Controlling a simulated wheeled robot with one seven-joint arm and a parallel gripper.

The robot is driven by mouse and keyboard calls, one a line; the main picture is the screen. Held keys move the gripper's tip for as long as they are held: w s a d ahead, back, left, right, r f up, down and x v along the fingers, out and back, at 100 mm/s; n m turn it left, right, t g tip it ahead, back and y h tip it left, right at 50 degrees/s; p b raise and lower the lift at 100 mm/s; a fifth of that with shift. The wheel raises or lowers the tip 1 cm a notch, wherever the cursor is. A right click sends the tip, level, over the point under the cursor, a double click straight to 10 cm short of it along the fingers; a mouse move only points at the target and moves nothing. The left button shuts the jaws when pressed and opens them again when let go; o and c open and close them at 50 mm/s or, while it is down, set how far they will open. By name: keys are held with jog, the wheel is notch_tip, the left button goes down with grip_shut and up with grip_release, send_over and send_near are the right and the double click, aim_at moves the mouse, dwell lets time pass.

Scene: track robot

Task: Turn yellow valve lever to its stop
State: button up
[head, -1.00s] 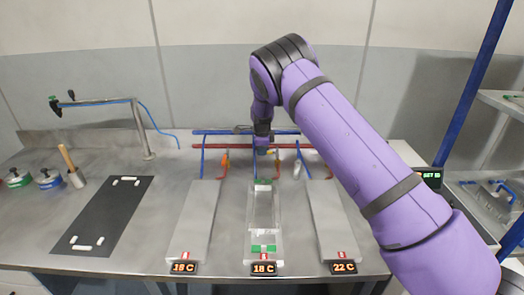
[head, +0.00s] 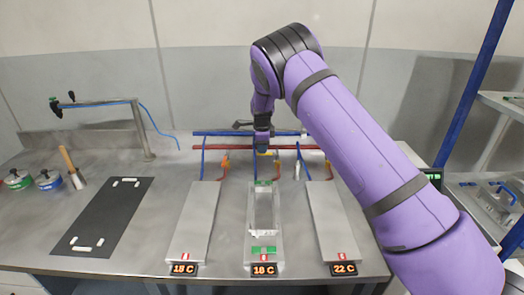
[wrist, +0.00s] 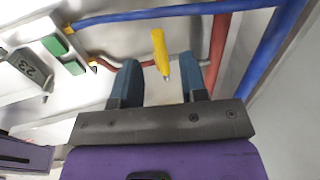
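The yellow valve lever (wrist: 160,52) shows in the wrist view as a short bar pointing toward my gripper. Its near end lies between the fingertips, with a gap on both sides. My gripper (wrist: 160,75) is open, with two blue-grey fingers spread apart and nothing held. In the head view my gripper (head: 262,149) is over the pipes behind the middle plate, and it hides most of the lever there. The valve body under the lever is not clearly visible.
Blue pipe (head: 222,133) and red pipe (head: 230,147) run across the back. An orange lever (head: 225,161) stands at left and a white one (head: 297,171) at right. Three plates with temperature displays (head: 184,269) lie in front. A black mat (head: 104,215) is at left.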

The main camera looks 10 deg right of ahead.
notch_tip(320, 180, up, 8)
jog(key=s, duration=0.1)
jog(key=shift+s+f, duration=0.2)
jog(key=shift+s, duration=0.05)
jog(key=shift+a, duration=0.1)
jog(key=s+d+r+n+t+y, duration=0.1)
jog(key=s+d+r+n, duration=0.4)
jog(key=s+r, duration=0.7)
jog(key=s+d+r+n+y, duration=0.1)
jog(key=s+d+r+n, duration=0.35)
jog(key=s+r, duration=0.8)
jog(key=s+d+r+n+t+h, duration=0.1)
jog(key=s+n, duration=0.9)
jog(key=s, duration=1.9)
jog(key=shift+s+d+t+h, duration=0.35)
jog(key=shift+d+t, duration=0.15)
jog(key=shift+d, duration=0.7)
